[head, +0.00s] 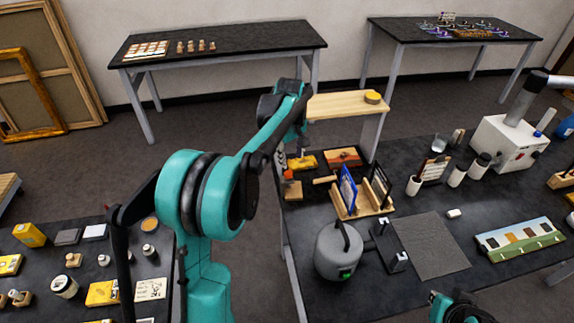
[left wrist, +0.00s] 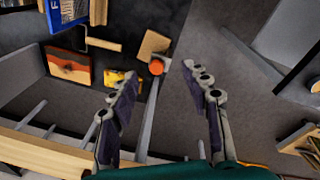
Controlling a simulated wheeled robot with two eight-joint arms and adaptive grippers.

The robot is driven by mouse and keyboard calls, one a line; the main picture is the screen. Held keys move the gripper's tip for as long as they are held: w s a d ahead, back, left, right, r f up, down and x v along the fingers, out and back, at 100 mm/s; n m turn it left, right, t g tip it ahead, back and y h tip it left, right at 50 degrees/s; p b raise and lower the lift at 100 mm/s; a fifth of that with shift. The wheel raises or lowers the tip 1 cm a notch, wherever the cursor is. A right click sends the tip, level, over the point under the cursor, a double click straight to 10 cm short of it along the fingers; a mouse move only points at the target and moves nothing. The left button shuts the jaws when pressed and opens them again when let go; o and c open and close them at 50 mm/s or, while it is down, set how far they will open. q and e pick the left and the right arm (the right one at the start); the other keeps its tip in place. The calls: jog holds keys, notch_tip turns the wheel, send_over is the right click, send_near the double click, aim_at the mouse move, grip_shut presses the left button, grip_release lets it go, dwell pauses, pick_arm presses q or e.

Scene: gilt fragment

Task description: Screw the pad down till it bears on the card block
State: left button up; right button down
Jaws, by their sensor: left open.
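An orange round knob (left wrist: 156,67) sits at the dark table's edge beside a light brown block (left wrist: 153,45), which may be the card block. In the head view the orange part (head: 288,175) and the brown block (head: 292,190) are at the table's left edge. The pad cannot be made out, nor whether it touches the block. My left gripper (left wrist: 161,74) is open and empty, its fingers spread either side of the knob in the picture, with no contact visible. In the head view it is small and partly hidden by my arm. Only part of my right arm shows at the bottom.
A yellow object (left wrist: 125,80), a mallet (left wrist: 92,40) and an orange-brown panel (left wrist: 68,68) lie near the knob. A wooden rack (head: 366,210) and a grey canister (head: 338,250) stand farther along the table. Floor is clear between the tables.

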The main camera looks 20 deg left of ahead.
aim_at(288, 173)
pick_arm(q)
jog(key=w+a+f+n, duration=0.1)
jog(key=w+a+f+n+g+p, duration=0.1)
jog(key=w+f, duration=0.1)
jog(key=w+a+f+n, duration=0.1)
jog(key=w+f, duration=0.1)
jog(key=shift+w+a, duration=0.2)
jog(key=shift+a, duration=0.05)
notch_tip(288, 173, down, 8)
jog(key=shift+a+f+b, duration=0.1)
jog(key=shift+b, duration=0.4)
grip_shut()
